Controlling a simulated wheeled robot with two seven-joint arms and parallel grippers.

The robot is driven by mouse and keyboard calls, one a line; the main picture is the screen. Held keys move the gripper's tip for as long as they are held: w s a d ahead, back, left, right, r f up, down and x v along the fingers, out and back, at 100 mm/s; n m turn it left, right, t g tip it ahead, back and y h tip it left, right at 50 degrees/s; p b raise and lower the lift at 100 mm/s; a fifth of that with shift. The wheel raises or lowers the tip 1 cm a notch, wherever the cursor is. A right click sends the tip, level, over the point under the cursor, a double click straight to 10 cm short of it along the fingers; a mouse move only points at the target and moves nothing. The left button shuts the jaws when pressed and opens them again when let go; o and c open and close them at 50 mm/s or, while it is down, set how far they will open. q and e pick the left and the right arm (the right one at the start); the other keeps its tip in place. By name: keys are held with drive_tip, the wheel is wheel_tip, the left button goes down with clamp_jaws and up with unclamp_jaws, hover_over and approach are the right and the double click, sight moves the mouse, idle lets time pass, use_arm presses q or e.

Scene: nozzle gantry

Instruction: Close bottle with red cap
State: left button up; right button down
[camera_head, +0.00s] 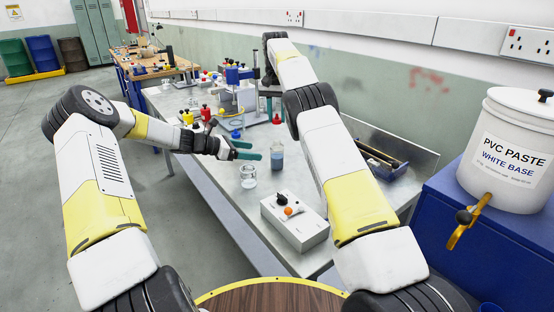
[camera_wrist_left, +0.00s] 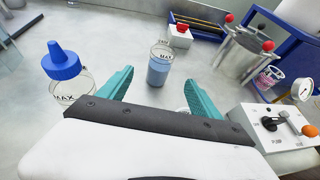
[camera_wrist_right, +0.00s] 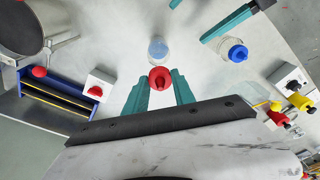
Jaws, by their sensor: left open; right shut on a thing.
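The uncapped clear bottle with blue liquid (camera_head: 277,158) stands upright on the metal table; it also shows in the left wrist view (camera_wrist_left: 159,68) and right wrist view (camera_wrist_right: 158,49). My left gripper (camera_head: 258,150) is open, its teal fingers (camera_wrist_left: 160,76) pointing at the bottle, which stands just beyond the fingertips. My right gripper (camera_head: 270,112) is shut on the red cap (camera_wrist_right: 160,79), which also shows in the head view (camera_head: 276,120). The red cap is apart from the bottle, on its far side in the head view.
A blue-capped bottle (camera_wrist_left: 62,65) stands beside my left gripper. An empty glass jar (camera_head: 248,178) and a control box with an orange knob (camera_head: 293,221) are nearer.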

sight(277, 154)
use_arm(q)
drive_tip(key=x, duration=1.2)
clamp_jaws()
idle(0.4)
